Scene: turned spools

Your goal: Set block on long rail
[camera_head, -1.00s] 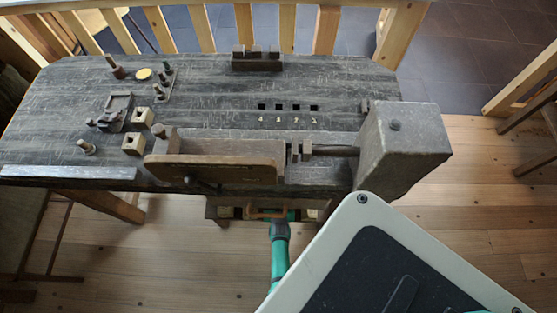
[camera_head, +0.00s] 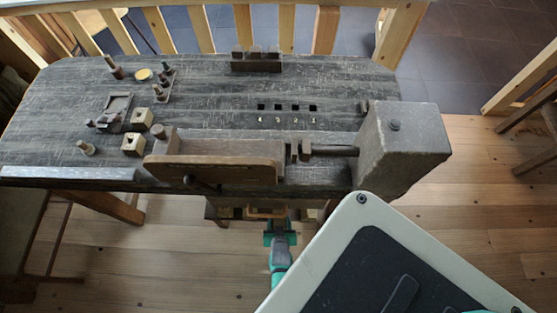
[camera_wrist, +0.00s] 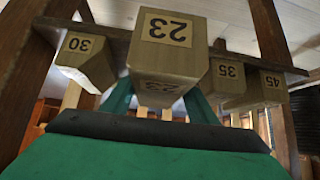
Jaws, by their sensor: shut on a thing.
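A pale wooden block marked 23 (camera_wrist: 165,68) fills the middle of the wrist view. My gripper (camera_wrist: 160,100) is shut on this block, with its green fingers on either side of its lower part. In the head view my gripper (camera_head: 280,239) is low in front of the bench, and the block cannot be made out there. Behind the block in the wrist view runs a dark wooden rail (camera_wrist: 243,59). I cannot tell whether this is the long rail. Blocks marked 30 (camera_wrist: 88,58), 35 (camera_wrist: 226,78) and 45 (camera_wrist: 262,88) are along it.
The dark workbench (camera_head: 215,105) stands above and beyond my gripper. Its vise has a brown front jaw (camera_head: 215,169) and a big end block (camera_head: 403,148). A tan wooden piece (camera_head: 268,212) shows under the front edge. Open floor (camera_head: 190,245) lies left of my arm.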

